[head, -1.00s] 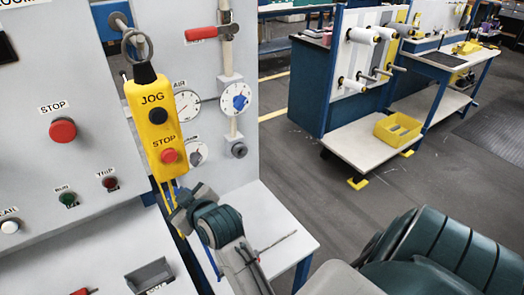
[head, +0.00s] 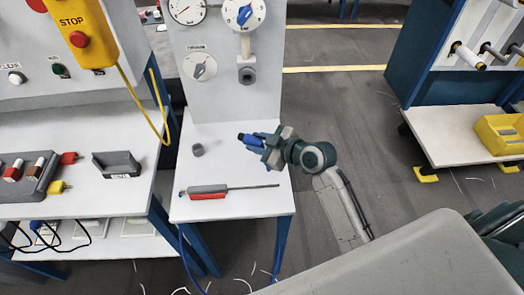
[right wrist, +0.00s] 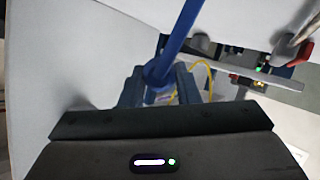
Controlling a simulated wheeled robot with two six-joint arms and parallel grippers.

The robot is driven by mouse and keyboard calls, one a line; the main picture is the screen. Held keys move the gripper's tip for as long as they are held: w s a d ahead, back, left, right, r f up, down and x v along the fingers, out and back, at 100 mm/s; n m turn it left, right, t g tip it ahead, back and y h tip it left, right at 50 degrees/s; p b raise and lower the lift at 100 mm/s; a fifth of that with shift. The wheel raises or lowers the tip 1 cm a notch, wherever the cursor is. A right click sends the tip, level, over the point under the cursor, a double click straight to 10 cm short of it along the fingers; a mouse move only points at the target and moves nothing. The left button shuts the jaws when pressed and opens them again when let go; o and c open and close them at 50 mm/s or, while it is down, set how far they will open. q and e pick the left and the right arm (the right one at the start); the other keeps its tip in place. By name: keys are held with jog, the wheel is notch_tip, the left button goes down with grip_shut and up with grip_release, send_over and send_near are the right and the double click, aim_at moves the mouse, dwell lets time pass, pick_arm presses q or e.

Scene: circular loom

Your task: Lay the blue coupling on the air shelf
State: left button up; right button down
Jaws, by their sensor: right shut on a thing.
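I cannot tell whether the coupling touches the shelf. In the right wrist view the right gripper's fingers (right wrist: 160,88) show above the dark wrist body, with blue between them; the coupling's outline is unclear there. My left gripper is not in view.
A small grey ring (head: 197,149) stands on the shelf's left part. A red and grey tool (head: 208,191) with a long thin rod lies along its front. A grey fitting (head: 247,74) hangs below the blue-dialled valve. The shelf's middle is clear. The yellow pendant (head: 82,32) hangs left.

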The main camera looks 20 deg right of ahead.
aim_at(259, 162)
jog(key=shift+f, duration=0.7)
jog(key=shift+s+f+n+y+b, duration=0.1)
jog(key=shift+f+n+y+b, duration=0.2)
jog(key=shift+y, duration=0.2)
jog(key=shift+d+f+b, duration=0.1)
jog(key=shift+f+b, duration=0.25)
jog(key=shift+f, duration=0.15)
jog(key=shift+f+b, duration=0.55)
jog(key=shift+f, duration=0.55)
jog(key=shift+f+b, duration=0.25)
jog(key=shift+b, duration=0.1)
